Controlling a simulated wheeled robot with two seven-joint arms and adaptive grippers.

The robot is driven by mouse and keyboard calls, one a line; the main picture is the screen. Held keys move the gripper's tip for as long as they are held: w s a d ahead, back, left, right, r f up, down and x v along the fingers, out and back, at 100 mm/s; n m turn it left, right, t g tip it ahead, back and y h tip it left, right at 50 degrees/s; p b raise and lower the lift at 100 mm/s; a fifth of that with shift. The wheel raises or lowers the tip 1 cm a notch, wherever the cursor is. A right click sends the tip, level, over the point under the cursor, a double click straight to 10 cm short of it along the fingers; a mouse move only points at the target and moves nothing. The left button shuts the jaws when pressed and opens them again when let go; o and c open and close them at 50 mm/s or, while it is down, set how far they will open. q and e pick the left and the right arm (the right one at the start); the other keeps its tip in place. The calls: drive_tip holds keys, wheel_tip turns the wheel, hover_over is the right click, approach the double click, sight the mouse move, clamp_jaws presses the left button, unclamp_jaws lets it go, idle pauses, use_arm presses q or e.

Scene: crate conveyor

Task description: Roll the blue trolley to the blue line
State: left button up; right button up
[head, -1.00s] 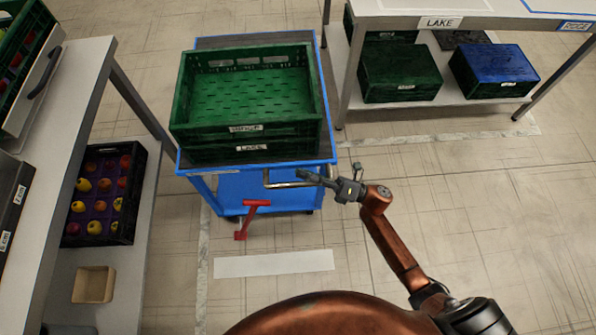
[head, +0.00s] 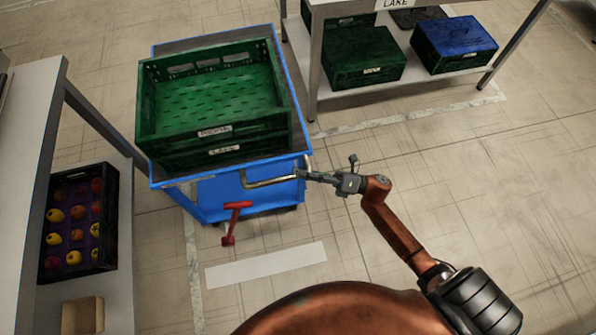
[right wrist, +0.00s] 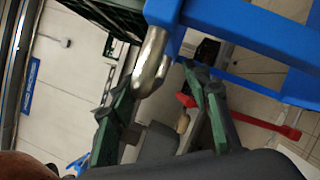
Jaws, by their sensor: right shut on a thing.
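The blue trolley (head: 210,195) stands upright on the floor left of centre in the head view. It carries stacked green crates (head: 218,150), the top one empty. A metal handle (head: 268,182) sticks out of its near side, and a red lever (head: 234,222) hangs low in front. My right gripper (head: 305,175) is shut on the right end of this handle. In the right wrist view the handle (right wrist: 152,60) lies between the fingers, beside the blue frame (right wrist: 250,35). My left gripper is not in view. I see no blue line on the floor in the head view.
A shelf table (head: 345,115) with green and blue crates stands at the back right. A table (head: 35,110) with a dark fruit crate (head: 108,255) below stands close on the left. A white strip (head: 267,265) lies before the trolley. Floor on the right is clear.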

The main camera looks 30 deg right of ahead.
sight(271, 180)
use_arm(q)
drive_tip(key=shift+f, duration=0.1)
use_arm(e)
drive_tip(key=shift+d+f, duration=0.15)
drive_tip(key=shift+f, duration=0.3)
drive_tip(key=v, duration=1.2)
drive_tip(key=shift+r, duration=0.4)
